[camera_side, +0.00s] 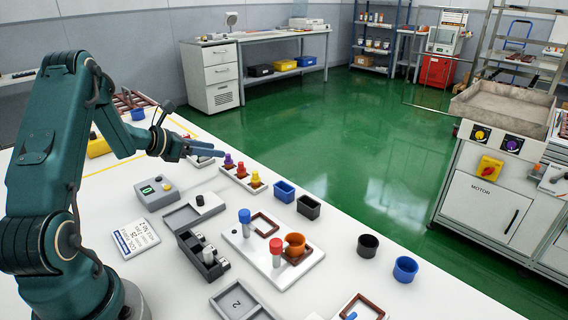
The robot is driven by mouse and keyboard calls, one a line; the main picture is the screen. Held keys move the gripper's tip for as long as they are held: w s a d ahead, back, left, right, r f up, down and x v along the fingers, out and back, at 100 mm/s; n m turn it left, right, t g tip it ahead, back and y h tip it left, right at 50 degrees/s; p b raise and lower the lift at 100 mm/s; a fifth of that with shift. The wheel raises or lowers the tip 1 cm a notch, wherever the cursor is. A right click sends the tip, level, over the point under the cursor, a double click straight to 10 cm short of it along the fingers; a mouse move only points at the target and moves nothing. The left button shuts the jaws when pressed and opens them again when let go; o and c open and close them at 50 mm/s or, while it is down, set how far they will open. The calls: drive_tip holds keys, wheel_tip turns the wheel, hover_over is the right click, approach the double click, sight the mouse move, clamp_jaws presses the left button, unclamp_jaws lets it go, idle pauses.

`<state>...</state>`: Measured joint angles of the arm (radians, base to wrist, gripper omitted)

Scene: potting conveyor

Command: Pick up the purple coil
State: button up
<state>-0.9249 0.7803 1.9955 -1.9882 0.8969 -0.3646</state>
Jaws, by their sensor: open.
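The purple coil (228,160) is a small upright piece on a white strip (222,172) on the table, at the far end of a short row. My gripper (220,152) is open and empty. Its fingers point right and appear just above and beside the purple coil in the picture. I cannot tell the exact gap between them.
Blue (284,191) and black (308,206) square bins stand right of the strip. A grey device with a green display (156,191) and a grey box (202,252) stand nearer. An orange cup (295,243) sits on a white fixture (262,262). The table edge drops to green floor beyond.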

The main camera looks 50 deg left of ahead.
sight(227, 155)
drive_tip(key=shift+s+a+f, duration=0.3)
drive_tip(key=shift+a+f, duration=0.05)
drive_tip(key=shift+f, duration=0.15)
drive_tip(key=shift+x, duration=2.4)
drive_tip(key=shift+r, duration=0.1)
clamp_jaws()
